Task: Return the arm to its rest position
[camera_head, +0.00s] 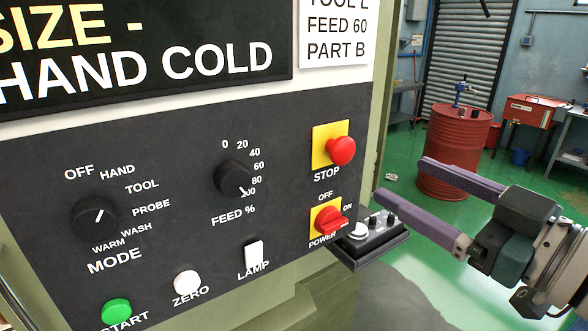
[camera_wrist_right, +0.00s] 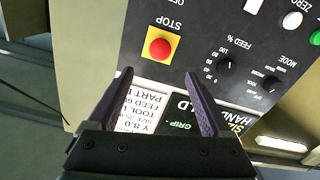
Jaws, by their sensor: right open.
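My right gripper (camera_head: 402,178) is at the right of the head view, to the right of the dark control panel (camera_head: 180,250). Its two purple fingers are wide apart with nothing between them. They point left, toward the panel's right edge, and look clear of it. In the right wrist view the gripper (camera_wrist_right: 159,74) is also open and empty, with the panel in front of it, upside down. My left gripper is in neither view.
The panel carries a red STOP button (camera_head: 341,151), a red POWER switch (camera_head: 328,221), a FEED knob (camera_head: 233,179) and a MODE knob (camera_head: 95,214). A small dark control box (camera_head: 372,246) juts out below the gripper. A red drum (camera_head: 455,150) stands behind on the green floor.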

